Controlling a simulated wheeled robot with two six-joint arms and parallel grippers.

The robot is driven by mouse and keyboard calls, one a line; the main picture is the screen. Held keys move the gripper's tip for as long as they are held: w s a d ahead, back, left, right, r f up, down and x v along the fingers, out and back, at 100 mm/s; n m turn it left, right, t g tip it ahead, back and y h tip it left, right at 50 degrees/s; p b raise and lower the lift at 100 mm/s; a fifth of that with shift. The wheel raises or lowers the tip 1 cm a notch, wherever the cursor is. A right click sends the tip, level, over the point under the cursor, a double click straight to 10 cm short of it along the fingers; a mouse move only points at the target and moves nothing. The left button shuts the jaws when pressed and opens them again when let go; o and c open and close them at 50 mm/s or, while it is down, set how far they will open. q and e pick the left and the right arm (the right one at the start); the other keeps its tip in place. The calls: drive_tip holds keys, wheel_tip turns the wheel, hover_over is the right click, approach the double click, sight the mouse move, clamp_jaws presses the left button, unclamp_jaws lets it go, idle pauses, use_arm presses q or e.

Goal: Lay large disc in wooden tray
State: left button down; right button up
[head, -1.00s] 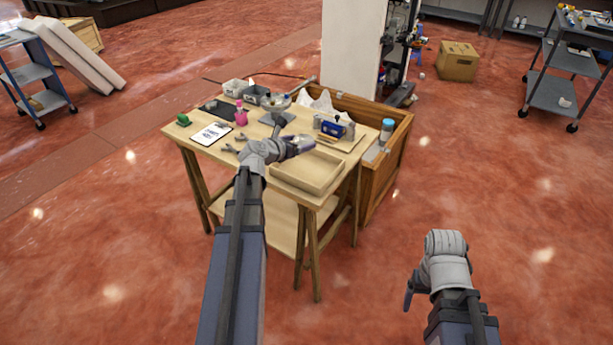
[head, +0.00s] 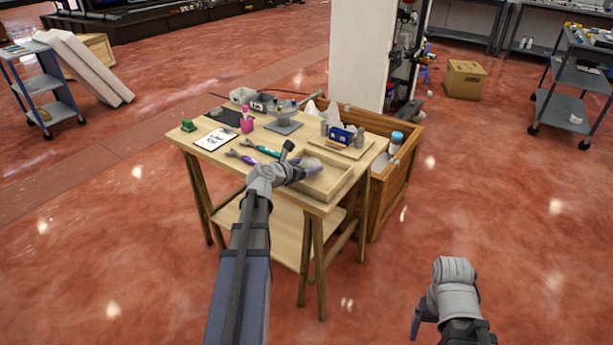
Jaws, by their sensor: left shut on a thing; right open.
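The wooden tray (head: 338,193) is a shallow, light wood box at the front right corner of the workbench. My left gripper (head: 308,168) is over the left part of the tray and shut on a small pale, greyish thing (head: 313,162), which looks like the large disc. The gripper and wrist partly hide it, and I cannot tell whether it touches the tray floor. The part of the tray floor that shows is bare. My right gripper (head: 416,322) is open and empty, low at the right, away from the bench.
A wooden crate (head: 405,165) adjoins the bench's right side.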

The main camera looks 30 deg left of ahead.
use_arm(q)
drive_tip(key=shift+f+b, duration=0.7)
drive_tip(key=shift+f, duration=0.45)
use_arm(e)
drive_tip(key=shift+f, duration=1.15)
use_arm(q)
drive_tip(key=shift+f, duration=0.15)
unclamp_jaws()
use_arm(e)
drive_tip(key=shift+f, duration=0.15)
use_arm(q)
drive_tip(key=shift+r, duration=0.3)
drive_tip(key=d+p+v, duration=0.1)
drive_tip(key=p+v, duration=0.3)
drive_tip(key=v, duration=0.8)
drive_tip(key=shift+a+f+p, duration=0.15)
drive_tip(key=shift+a+p, duration=0.15)
drive_tip(key=shift+a, duration=0.15)
use_arm(e)
drive_tip(key=shift+r, duration=2.45)
